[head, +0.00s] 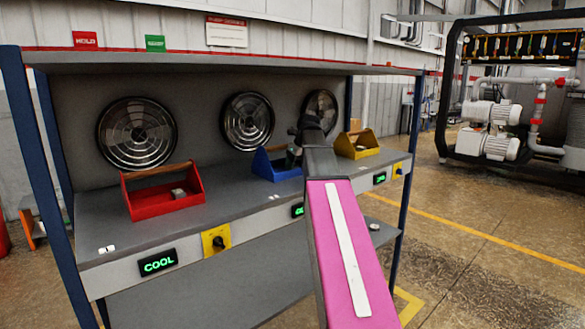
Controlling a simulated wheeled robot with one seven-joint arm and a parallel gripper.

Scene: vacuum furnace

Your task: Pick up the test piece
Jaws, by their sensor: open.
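A small grey block (178,193), which looks like a test piece, lies in the red open carrier (150,207) on the left of the bench. My gripper (293,157) is at the blue carrier (268,167) in the middle, far to the right of that block. The gripper is small and partly hidden by my arm; it is open. Whether anything lies between its fingers or in the blue carrier cannot be seen. A yellow carrier (359,145) stands further right, its inside mostly hidden.
The grey bench (95,225) has a shelf above and three round fans behind. A green COOL display (158,262) and a yellow switch plate (216,242) are on its front edge. Blue posts (38,170) frame the bench. Bench surface between the red and blue carriers is clear.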

